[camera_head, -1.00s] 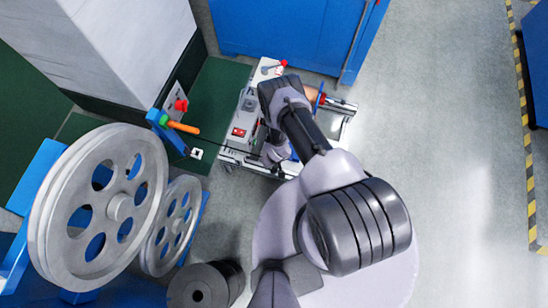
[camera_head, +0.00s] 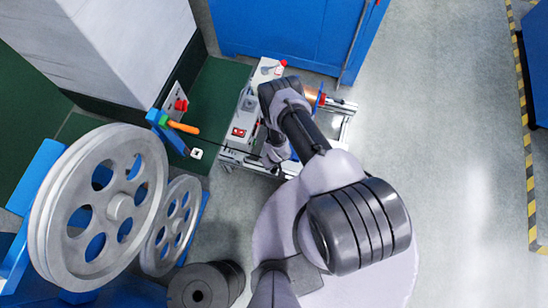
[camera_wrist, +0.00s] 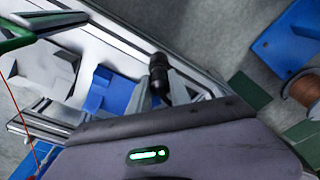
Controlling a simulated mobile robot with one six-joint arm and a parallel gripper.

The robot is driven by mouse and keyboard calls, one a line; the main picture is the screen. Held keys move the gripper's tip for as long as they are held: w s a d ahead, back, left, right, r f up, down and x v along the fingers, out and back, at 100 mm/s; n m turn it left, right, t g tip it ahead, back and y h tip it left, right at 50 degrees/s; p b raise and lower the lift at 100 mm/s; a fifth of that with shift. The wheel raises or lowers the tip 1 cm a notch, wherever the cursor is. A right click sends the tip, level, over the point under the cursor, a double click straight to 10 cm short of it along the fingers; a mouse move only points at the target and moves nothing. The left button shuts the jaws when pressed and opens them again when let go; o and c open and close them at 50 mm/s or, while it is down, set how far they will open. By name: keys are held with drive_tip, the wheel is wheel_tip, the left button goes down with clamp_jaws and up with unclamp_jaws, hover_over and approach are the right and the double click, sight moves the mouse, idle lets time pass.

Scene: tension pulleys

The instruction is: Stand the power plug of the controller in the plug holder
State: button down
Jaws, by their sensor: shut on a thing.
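My gripper (camera_wrist: 162,97) is shut on a black, roughly cylindrical plug (camera_wrist: 158,68), whose end stands out beyond the fingertips in the wrist view. A blue block (camera_wrist: 108,95) lies just left of the fingers and may be the plug holder; its opening does not show. In the head view my gripper (camera_head: 272,158) is over the front edge of the bench, and my arm hides most of it and the plug. A grey box with a red switch (camera_head: 239,132), probably the controller, stands left of my arm.
A metal rail (camera_wrist: 130,35) runs diagonally behind the plug. A copper-coloured spool (camera_wrist: 302,88) and a blue plate (camera_wrist: 287,38) are at the right. Large grey pulleys (camera_head: 105,195) stand at the left. The floor on the right (camera_head: 450,130) is clear.

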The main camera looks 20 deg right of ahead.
drive_tip(key=shift+f, duration=0.15)
drive_tip(key=shift+f, duration=0.65)
drive_tip(key=c, duration=1.1)
unclamp_jaws()
drive_tip(key=r+p, duration=0.3)
drive_tip(key=r, duration=0.2)
drive_tip(key=s+r+p, duration=0.1)
drive_tip(key=r+p, duration=0.2)
drive_tip(key=r, duration=0.3)
drive_tip(key=s+r+p, duration=0.1)
drive_tip(key=r+p, duration=0.2)
drive_tip(key=r, duration=0.3)
drive_tip(key=shift+d+r, duration=0.15)
drive_tip(key=shift+d, duration=0.05)
